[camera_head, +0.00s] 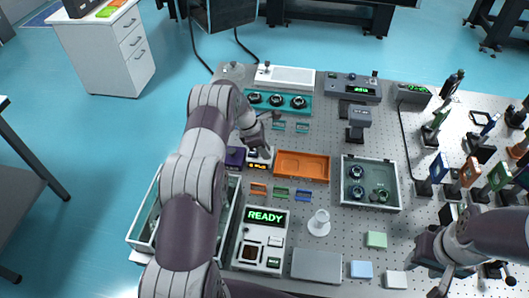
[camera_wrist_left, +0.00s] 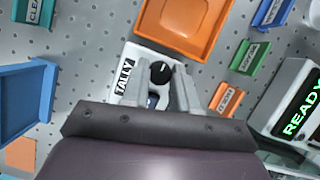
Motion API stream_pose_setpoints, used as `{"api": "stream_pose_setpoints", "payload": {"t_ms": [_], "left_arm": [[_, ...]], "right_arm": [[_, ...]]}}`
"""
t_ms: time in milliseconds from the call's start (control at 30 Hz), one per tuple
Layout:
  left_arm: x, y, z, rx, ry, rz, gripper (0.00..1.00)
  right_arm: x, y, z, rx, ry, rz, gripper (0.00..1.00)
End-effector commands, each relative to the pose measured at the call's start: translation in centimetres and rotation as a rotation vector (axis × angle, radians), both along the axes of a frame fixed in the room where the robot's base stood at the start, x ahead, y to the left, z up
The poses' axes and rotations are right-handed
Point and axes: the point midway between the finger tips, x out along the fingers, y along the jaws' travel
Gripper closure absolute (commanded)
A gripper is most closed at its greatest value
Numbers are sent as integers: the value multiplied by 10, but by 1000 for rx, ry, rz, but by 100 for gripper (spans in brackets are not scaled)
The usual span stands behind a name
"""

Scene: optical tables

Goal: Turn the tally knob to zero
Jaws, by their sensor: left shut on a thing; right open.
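The tally box (camera_head: 260,155) is a small white unit with an orange lit display, on the perforated table left of the orange tray. In the left wrist view its TALLY label (camera_wrist_left: 124,76) shows, with a round black knob (camera_wrist_left: 161,72) beside it. My left gripper (camera_wrist_left: 160,83) is shut on the knob, a finger on either side; its fingers and body hide part of the box. In the head view my left gripper (camera_head: 262,145) is over the box. The display's digits are too small to read. My right gripper (camera_head: 436,272) is open and empty at the lower right.
An orange tray (camera_head: 302,154) lies just right of the tally box, a dark purple box (camera_head: 235,158) just left. A white READY unit (camera_head: 250,238) stands in front. A grey tray (camera_head: 345,197) holds round parts. Small coloured labelled holders (camera_wrist_left: 250,55) stand nearby.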

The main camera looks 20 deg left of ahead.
Motion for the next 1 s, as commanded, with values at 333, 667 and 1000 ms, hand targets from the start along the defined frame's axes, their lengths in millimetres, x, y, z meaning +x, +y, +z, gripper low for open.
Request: {"api": "stream_pose_setpoints", "payload": {"t_ms": [333, 667, 1000], "left_arm": [[1, 0, 1, -1, -2, -38, 100], [1, -1, 1, -1, -2, -38, 61], [0, 2, 5, 1, -3, -37, 61]], "right_arm": [[0, 0, -5, 0, 0, 0, 57], [0, 0, -5, 0, 0, 0, 57], [0, 0, -7, 0, 0, 0, 57]]}}
